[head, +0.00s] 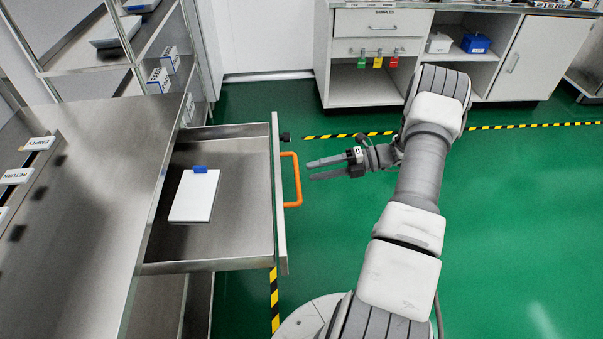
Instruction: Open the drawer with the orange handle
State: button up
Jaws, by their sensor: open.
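The drawer (209,265) with the orange handle is pulled out from under the steel bench at the left. Its orange handle (298,180) is on the outer face of the drawer front. A white clipboard-like item (192,199) with a blue clip lies inside the drawer. My gripper (308,169) is just to the right of the handle, with its fingers pointing left toward it. The fingers are apart and hold nothing. A small gap appears between the fingertips and the handle, though the exact depth is hard to tell.
The steel bench (95,190) carries labelled bins (38,143) at left. A shelf rack stands behind it. A white cabinet (375,50) with coloured tags stands at the back. Green floor (520,200) with yellow-black tape is clear on the right.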

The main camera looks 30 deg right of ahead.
jog(key=v, duration=1.1)
jog(key=shift+d, duration=0.2)
jog(key=shift+r, duration=0.1)
